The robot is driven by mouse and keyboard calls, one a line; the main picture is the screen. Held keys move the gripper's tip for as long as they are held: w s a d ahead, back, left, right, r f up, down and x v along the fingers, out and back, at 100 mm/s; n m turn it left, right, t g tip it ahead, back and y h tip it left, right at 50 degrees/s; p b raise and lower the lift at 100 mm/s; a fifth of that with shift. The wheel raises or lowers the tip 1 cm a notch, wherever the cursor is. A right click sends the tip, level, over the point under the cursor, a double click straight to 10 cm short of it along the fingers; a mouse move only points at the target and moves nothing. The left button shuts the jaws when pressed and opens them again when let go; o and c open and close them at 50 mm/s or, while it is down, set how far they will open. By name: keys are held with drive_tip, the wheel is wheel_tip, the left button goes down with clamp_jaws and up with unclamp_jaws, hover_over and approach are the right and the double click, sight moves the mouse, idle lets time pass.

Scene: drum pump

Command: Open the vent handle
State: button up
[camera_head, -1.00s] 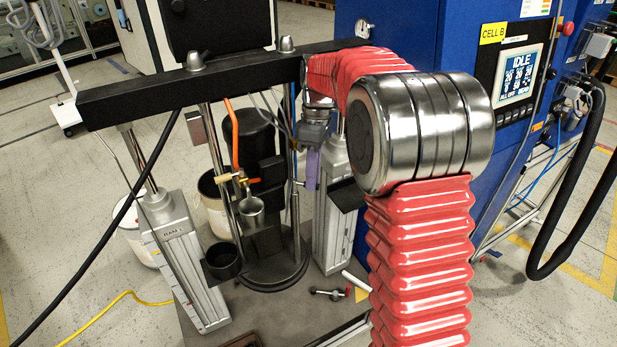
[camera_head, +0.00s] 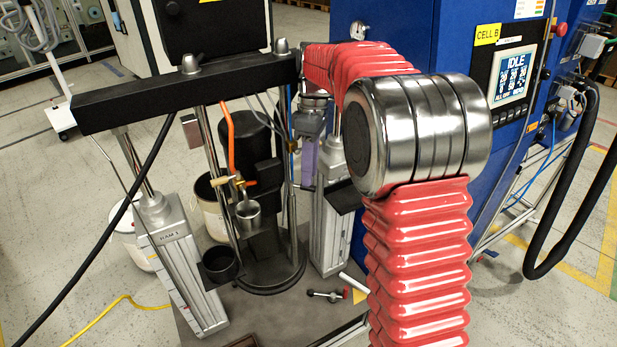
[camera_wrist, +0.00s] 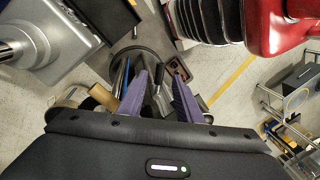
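The pump stand carries a small valve with a brass-coloured handle (camera_head: 223,181) beside the orange hose (camera_head: 229,135); I cannot tell for sure that this is the vent handle. In the wrist view a similar tan cylinder (camera_wrist: 103,97) lies left of my fingers, apart from them. A metal cup (camera_head: 248,213) hangs below the valve. My gripper (camera_head: 308,163) points down to the right of the valve, mostly hidden behind other parts. In the wrist view its two purple fingers (camera_wrist: 161,97) are spread, with nothing visibly held. The dark drum parts lie beyond them.
A black crossbeam (camera_head: 180,88) spans above the pump, with grey ram columns (camera_head: 178,265) on both sides. Upright rods and hoses crowd the middle. A blue cabinet (camera_head: 425,40) with an IDLE screen stands at right. A small T-shaped tool (camera_head: 328,295) lies on the base plate.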

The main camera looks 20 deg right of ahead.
drive_tip(key=r, duration=0.4)
drive_tip(key=shift+w+d+r, duration=0.25)
drive_tip(key=shift+w, duration=0.15)
